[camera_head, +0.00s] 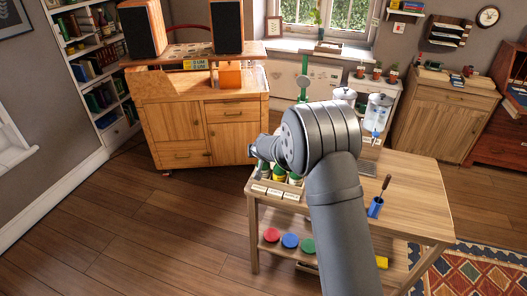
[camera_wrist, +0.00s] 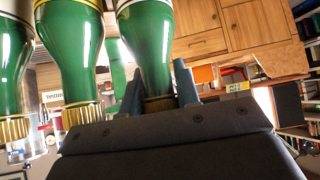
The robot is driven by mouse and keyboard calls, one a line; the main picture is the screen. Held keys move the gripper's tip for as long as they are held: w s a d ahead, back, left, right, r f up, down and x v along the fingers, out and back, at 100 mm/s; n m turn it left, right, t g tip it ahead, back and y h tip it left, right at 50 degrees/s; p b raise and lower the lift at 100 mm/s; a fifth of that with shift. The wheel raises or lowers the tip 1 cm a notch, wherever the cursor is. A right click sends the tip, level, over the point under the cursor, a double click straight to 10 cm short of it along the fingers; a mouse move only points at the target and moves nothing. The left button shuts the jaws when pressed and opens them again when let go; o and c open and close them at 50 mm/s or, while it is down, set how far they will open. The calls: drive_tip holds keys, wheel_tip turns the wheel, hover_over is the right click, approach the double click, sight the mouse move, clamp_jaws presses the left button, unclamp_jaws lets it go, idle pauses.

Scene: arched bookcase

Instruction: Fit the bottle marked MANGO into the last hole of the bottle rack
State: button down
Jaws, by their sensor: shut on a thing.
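My gripper (camera_wrist: 158,78) is shut on the neck of a green bottle (camera_wrist: 148,35), just above its gold cap in the inverted wrist view. Two more green bottles with gold caps, a middle one (camera_wrist: 72,50) and a left one (camera_wrist: 14,60), stand beside it. No MANGO marking is readable. In the head view, green bottles (camera_head: 279,177) stand in the bottle rack (camera_head: 274,192), which has pale label cards on its front, at the table's left end. My wrist hides the held bottle and most of the rack there, so I cannot tell whether its base is in a hole.
A green stand (camera_head: 303,88) rises behind the rack. Red, blue and green discs (camera_head: 290,241) lie on the lower shelf. The table's right part is mostly clear.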

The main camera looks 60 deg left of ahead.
drive_tip(key=shift+f, duration=0.1)
drive_tip(key=c, duration=1)
unclamp_jaws()
drive_tip(key=shift+f, duration=0.1)
drive_tip(key=shift+d, duration=0.1)
drive_tip(key=v, duration=1.7)
drive_tip(key=shift+s+r, duration=0.1)
drive_tip(key=shift+r, duration=0.15)
drive_tip(key=shift+f, duration=0.15)
drive_tip(key=x, duration=1.7)
